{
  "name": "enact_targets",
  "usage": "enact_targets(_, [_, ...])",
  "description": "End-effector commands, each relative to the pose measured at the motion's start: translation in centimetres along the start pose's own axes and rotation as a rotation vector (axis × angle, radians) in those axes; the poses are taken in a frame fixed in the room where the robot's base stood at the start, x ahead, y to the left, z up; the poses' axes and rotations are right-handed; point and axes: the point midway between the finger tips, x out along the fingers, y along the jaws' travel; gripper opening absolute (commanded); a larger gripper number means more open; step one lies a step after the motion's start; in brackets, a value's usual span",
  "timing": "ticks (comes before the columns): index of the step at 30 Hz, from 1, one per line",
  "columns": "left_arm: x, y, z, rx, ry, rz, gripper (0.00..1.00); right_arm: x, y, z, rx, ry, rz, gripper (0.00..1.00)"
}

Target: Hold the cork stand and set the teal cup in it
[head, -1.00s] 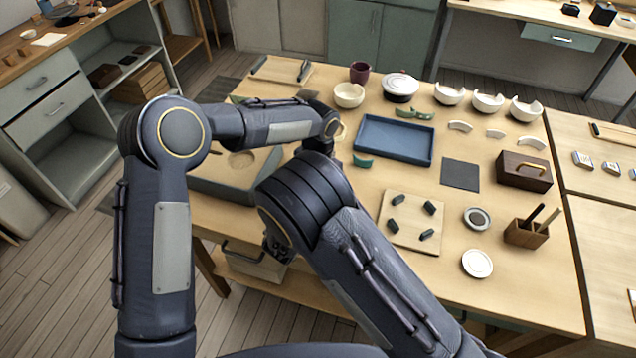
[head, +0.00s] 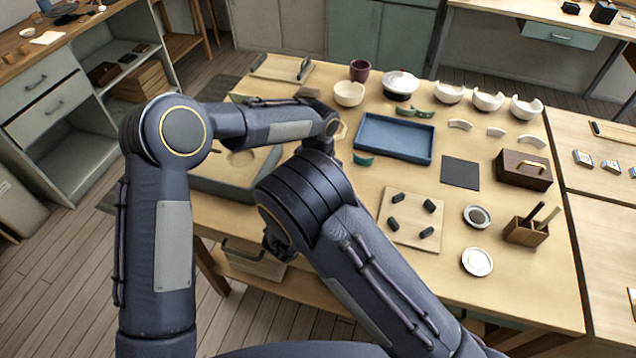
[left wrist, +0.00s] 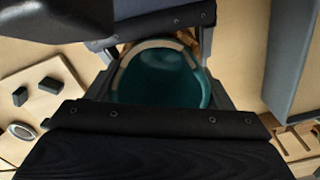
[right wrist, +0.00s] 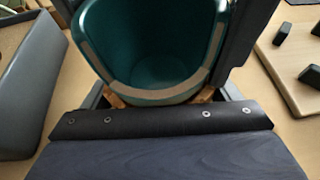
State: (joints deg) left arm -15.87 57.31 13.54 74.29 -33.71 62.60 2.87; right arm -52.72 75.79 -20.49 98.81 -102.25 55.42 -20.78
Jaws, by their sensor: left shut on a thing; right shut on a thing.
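The teal cup (left wrist: 160,78) shows in the left wrist view from above, with a pale band along its broken rim. My left gripper (left wrist: 160,92) is shut on it. The cup (right wrist: 155,45) fills the upper middle of the right wrist view. Tan parts of the cork stand (right wrist: 205,96) show under the cup, between the fingers of my right gripper (right wrist: 160,98), which is shut on the stand. A bit of the cork stand (left wrist: 206,40) also shows beyond the cup in the left wrist view. Whether the cup is seated is hidden. In the head view my arms hide cup and stand.
A grey box (head: 215,185) stands at the table's left. A blue tray (head: 395,158) lies mid-table, with a board with dark pegs (head: 390,228) in front. White bowls (head: 488,100) stand at the back, a wooden box (head: 522,180) at the right.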

Motion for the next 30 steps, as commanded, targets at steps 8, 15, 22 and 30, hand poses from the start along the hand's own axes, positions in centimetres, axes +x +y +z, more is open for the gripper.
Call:
enact_targets(8, [-0.01,0.05,0.00,0.001,0.000,0.001,0.97,0.00,0.03,0.06,0.000,-0.001,0.000,0.58])
enact_targets(15, [0.04,0.34,0.02,0.004,-0.002,0.006,1.00,-0.01,0.15,0.08,-0.001,-0.001,0.004,0.58])
enact_targets(22, [0.09,0.55,0.03,0.006,-0.003,0.009,1.00,-0.02,0.26,0.10,-0.001,-0.002,0.007,0.58])
enact_targets(30, [0.24,0.41,0.12,0.005,-0.006,0.007,1.00,-0.03,0.28,0.13,-0.001,-0.003,0.007,0.58])
